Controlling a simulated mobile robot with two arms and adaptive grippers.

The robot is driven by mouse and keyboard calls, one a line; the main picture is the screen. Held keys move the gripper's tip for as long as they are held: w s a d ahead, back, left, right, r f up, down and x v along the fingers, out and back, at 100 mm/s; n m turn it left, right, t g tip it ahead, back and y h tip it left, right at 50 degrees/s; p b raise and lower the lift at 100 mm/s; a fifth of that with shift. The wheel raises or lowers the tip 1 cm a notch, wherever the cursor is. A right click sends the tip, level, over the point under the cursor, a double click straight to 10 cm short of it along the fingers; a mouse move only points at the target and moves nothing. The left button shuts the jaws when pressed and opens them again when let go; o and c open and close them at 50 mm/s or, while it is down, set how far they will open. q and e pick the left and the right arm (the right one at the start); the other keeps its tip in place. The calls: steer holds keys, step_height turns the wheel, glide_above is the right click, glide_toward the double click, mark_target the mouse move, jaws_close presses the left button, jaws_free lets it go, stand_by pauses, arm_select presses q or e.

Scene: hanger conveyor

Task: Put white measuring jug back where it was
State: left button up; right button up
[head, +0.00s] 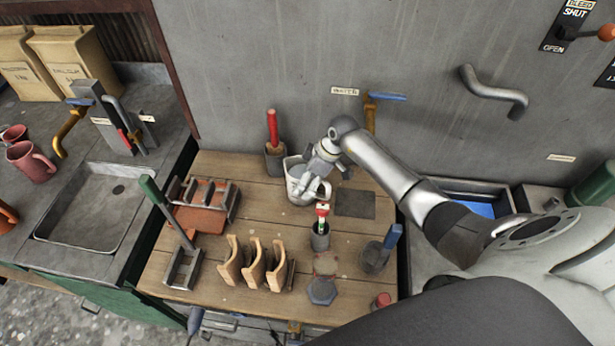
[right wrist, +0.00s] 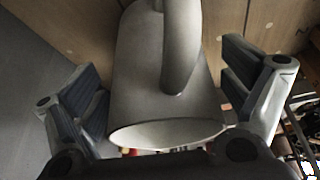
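The white measuring jug (head: 294,170) stands on the wooden bench, near the wall and left of a dark square pad (head: 355,203). My right gripper (head: 312,187) is over the jug and hides part of it. In the right wrist view the jug (right wrist: 140,85) lies between the spread fingers of my right gripper (right wrist: 160,65), with its handle towards the camera and its rim low in the picture. Gaps show between the fingers and the jug's sides. My left gripper is not in view.
A pot with a red-handled tool (head: 273,150) stands left of the jug. A small cup with a red-and-white tool (head: 320,235) is in front. Wooden holders (head: 254,265), a blue-handled scoop (head: 380,255) and a brick-coloured rack (head: 205,205) crowd the bench.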

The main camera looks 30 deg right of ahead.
stand_by(0.3)
steer(key=b+v, duration=0.2)
steer(key=v, duration=0.5)
steer(key=shift+r, duration=0.2)
stand_by(0.6)
